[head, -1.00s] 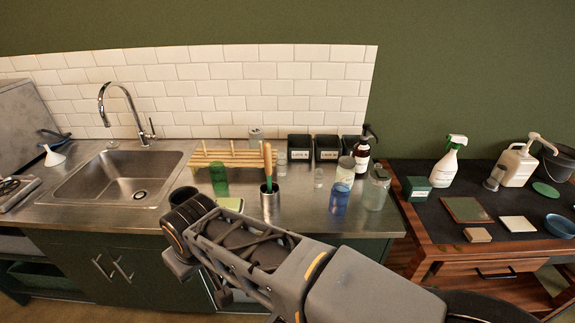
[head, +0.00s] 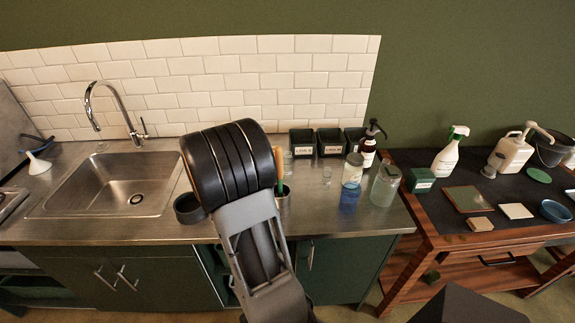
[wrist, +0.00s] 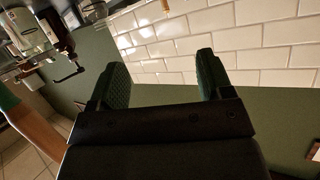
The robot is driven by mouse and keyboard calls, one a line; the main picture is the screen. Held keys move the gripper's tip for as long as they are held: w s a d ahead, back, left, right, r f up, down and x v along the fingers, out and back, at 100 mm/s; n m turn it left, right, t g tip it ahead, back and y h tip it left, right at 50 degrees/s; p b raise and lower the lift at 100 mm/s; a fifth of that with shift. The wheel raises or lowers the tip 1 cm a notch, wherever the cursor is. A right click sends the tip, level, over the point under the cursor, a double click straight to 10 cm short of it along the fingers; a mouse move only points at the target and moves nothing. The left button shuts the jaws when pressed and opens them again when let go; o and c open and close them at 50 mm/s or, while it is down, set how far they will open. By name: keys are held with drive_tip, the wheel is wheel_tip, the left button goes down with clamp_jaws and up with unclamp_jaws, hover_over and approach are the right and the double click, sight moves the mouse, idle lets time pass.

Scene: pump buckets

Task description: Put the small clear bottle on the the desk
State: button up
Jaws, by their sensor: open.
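The small clear bottle (head: 327,175) stands upright on the steel counter, left of a lidded clear jar (head: 352,171). The desk (head: 520,218) is the wooden table with a dark top at the right. My gripper (wrist: 162,78) shows in the wrist view with its two green-padded fingers apart and nothing between them. Behind the fingers are white tiles and green wall. In the head view my arm's black wrist joint is raised over the counter's middle, left of the small bottle, and the fingers cannot be seen.
A larger clear jar (head: 385,185), a blue glass (head: 349,200) and a dark pump bottle (head: 369,150) crowd the small bottle's right side. On the desk stand a spray bottle (head: 448,155), a white pump jug (head: 513,152), flat tiles and a blue bowl (head: 556,211). The sink (head: 125,182) is left.

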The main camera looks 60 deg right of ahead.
sight(285, 157)
drive_tip(key=s+d+f+m+g, duration=0.1)
drive_tip(key=s+d, duration=0.1)
drive_tip(key=d, duration=0.1)
drive_tip(key=s+d+f+g, duration=0.2)
drive_tip(key=d, duration=0.2)
drive_tip(key=s+d+f+m+g+p, duration=0.1)
drive_tip(key=s+d+f+g, duration=0.1)
drive_tip(key=s+d, duration=0.1)
drive_tip(key=shift+d+m, duration=0.3)
drive_tip(key=shift+d, duration=0.1)
drive_tip(key=shift+p+x, duration=0.75)
drive_tip(key=shift+x, duration=2.15)
drive_tip(key=shift+w+a+f, duration=0.1)
drive_tip(key=shift+w+f, duration=0.05)
clamp_jaws()
